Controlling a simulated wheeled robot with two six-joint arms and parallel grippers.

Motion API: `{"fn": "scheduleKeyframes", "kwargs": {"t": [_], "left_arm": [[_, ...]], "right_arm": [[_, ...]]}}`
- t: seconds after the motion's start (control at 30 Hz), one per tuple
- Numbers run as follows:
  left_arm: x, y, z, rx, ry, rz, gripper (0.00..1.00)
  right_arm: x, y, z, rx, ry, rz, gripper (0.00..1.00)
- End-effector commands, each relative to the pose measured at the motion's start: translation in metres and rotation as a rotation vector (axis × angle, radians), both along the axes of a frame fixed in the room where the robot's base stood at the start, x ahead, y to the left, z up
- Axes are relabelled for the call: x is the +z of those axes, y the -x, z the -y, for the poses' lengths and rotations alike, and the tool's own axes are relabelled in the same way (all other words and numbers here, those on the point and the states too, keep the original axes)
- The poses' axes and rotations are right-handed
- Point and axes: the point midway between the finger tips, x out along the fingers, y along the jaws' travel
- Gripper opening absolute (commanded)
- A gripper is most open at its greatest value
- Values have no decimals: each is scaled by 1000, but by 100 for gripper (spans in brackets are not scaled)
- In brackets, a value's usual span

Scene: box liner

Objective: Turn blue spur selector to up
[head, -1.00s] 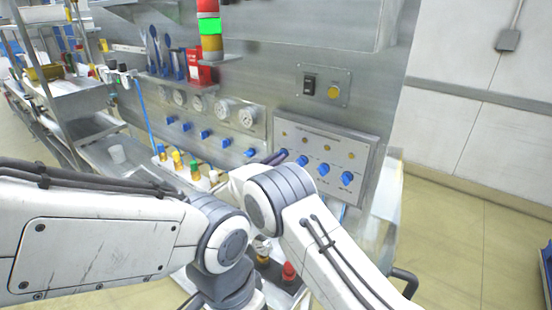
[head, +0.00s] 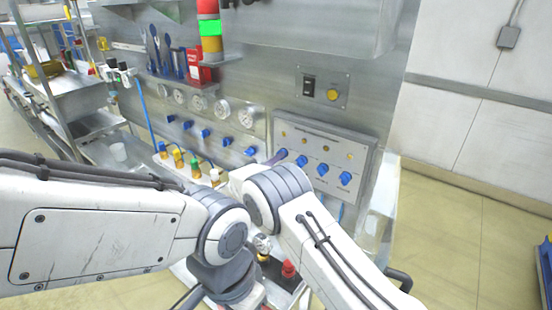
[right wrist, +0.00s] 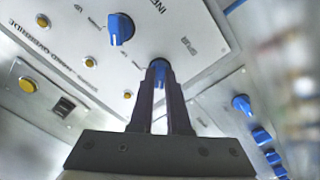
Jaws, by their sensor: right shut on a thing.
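The control panel (head: 330,145) on the steel wall carries a row of blue selector knobs. The leftmost knob, the blue spur selector (head: 281,154), is at my right gripper (head: 275,159). In the right wrist view the selector (right wrist: 159,70) sits between the dark fingers of my right gripper (right wrist: 160,72), which are shut on it. Lettering beside it seems to read SPUR. The fingers partly hide the knob, so its exact pointing is hard to tell. My left arm crosses the lower left of the head view; its gripper is not in view.
Another blue knob (right wrist: 120,29) is close by on the same panel. Gauges (head: 221,107) and blue valves (head: 204,133) line the wall to the left. Colored-top bottles (head: 195,168) stand below them. A switch plate (head: 322,87) is above the panel.

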Motion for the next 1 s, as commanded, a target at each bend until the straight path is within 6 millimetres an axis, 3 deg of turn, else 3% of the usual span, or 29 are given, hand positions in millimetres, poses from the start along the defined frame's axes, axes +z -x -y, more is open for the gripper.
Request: {"fn": "scheduleKeyframes", "kwargs": {"t": [0.57,0.6,0.67,1.0], "left_arm": [[1,0,0,0,0,0,50],[1,0,0,0,0,0,50],[1,0,0,0,0,0,50],[1,0,0,0,0,0,50]], "right_arm": [[1,0,-2,5,26,-16,0],[1,0,-2,5,26,-16,26],[1,0,-2,4,25,-16,45],[1,0,-1,1,23,-17,45]]}}
